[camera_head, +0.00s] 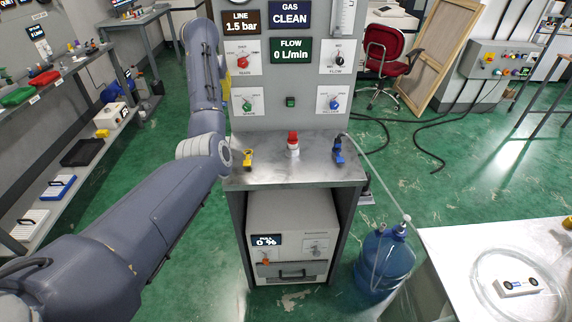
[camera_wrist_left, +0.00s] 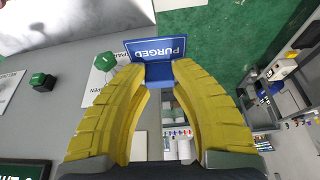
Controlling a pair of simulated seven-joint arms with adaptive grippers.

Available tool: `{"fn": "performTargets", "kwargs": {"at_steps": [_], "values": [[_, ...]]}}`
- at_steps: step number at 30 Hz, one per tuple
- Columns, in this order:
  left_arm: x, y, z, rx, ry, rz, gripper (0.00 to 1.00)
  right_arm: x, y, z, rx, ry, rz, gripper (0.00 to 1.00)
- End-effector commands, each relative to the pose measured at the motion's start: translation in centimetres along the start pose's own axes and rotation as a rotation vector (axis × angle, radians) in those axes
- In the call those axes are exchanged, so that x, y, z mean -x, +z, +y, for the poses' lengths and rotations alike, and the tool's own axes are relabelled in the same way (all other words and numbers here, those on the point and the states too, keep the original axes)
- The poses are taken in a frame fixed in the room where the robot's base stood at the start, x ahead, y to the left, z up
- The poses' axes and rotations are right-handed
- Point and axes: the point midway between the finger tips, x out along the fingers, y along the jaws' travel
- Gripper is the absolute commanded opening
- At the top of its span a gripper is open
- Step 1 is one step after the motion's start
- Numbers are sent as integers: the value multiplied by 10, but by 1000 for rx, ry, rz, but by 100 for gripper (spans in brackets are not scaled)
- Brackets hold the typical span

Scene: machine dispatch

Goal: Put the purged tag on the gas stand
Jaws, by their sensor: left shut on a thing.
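The blue purged tag (camera_wrist_left: 156,49), with white PURGED lettering, is held between the yellow fingertips of my left gripper (camera_wrist_left: 158,70), which is shut on it. In the wrist view the tag is upside down, beside a green knob (camera_wrist_left: 105,62) on the panel. The grey gas stand (camera_head: 292,80) stands at the centre of the head view, with displays reading LINE 1.5 bar, GAS CLEAN and FLOW 0 L/min. My left arm runs up along the stand's left side and hides most of the gripper and the tag there. My right gripper is not in view.
The stand's ledge carries a yellow valve (camera_head: 247,157), a red-capped fitting (camera_head: 293,142) and a blue valve (camera_head: 338,152). A blue bottle (camera_head: 384,264) with a hose stands at right. A white table (camera_head: 450,250) is at lower right. Shelves (camera_head: 75,180) line the left.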

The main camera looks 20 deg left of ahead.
Motion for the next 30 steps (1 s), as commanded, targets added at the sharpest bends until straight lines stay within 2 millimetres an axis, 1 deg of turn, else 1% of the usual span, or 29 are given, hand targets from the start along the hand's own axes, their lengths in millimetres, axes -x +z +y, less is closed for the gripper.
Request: {"fn": "performTargets", "kwargs": {"at_steps": [1, 5, 6, 8, 9, 12, 15, 18, 21, 26, 30], "values": [[-7, 10, 22, -22, 10, -1, 16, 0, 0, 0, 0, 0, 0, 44], [-20, 38, 73, -77, 33, -3, 16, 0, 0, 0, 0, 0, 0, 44], [-22, 47, 88, -95, 40, -2, 16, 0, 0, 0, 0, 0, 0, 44], [-26, 62, 111, -120, 52, -3, 16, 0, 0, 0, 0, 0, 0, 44], [-29, 72, 126, -138, 58, -4, 16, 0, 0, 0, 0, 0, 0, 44], [-32, 97, 161, -180, 76, -4, 16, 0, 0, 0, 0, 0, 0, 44], [-33, 121, 192, -217, 92, -4, 16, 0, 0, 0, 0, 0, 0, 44], [-32, 142, 217, -250, 105, -5, 16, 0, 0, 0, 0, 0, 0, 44], [-30, 160, 237, -276, 115, -5, 16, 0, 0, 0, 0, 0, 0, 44], [-27, 179, 257, -302, 126, -6, 16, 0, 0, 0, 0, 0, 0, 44], [-33, 189, 263, -313, 126, -7, 16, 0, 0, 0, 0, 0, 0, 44]]}}
